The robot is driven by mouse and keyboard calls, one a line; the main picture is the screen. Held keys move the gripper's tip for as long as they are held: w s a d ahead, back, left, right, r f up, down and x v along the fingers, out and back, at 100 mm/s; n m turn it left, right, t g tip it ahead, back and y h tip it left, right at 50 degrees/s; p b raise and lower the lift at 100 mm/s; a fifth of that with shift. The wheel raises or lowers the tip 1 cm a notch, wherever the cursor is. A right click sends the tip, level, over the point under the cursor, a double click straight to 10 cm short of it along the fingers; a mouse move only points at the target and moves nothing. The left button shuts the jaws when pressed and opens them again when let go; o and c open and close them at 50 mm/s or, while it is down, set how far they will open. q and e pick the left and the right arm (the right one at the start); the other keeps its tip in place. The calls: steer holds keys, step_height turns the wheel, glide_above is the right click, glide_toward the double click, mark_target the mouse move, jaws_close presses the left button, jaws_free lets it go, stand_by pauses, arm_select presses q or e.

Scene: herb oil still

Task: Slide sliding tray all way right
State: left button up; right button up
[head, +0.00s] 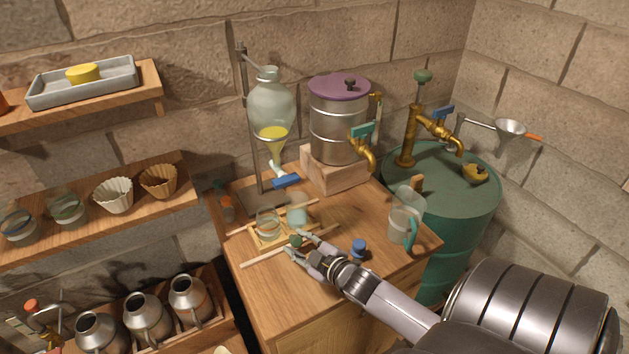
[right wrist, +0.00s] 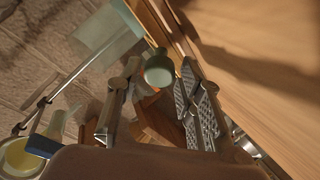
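The sliding tray (head: 270,240) is a small pale wooden tray lying between two wooden rails on the table. A clear glass jar (head: 267,224) stands on it, and a pale bluish glass (head: 297,214) stands just right of the jar. A green knob (head: 296,240) is at the tray's front right; it also shows in the right wrist view (right wrist: 158,68). My right gripper (head: 303,243) reaches in from the lower right. In the wrist view its open fingers (right wrist: 160,66) lie either side of the knob, with visible gaps. My left gripper is not in view.
A separating funnel (head: 270,105) hangs behind the tray. A steel still (head: 338,125) with a brass tap stands on a wooden block (head: 333,172).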

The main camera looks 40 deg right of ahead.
steer(key=v, duration=0.9)
steer(key=shift+s+r, duration=0.15)
steer(key=shift+s, duration=0.25)
steer(key=shift+o, duration=0.3)
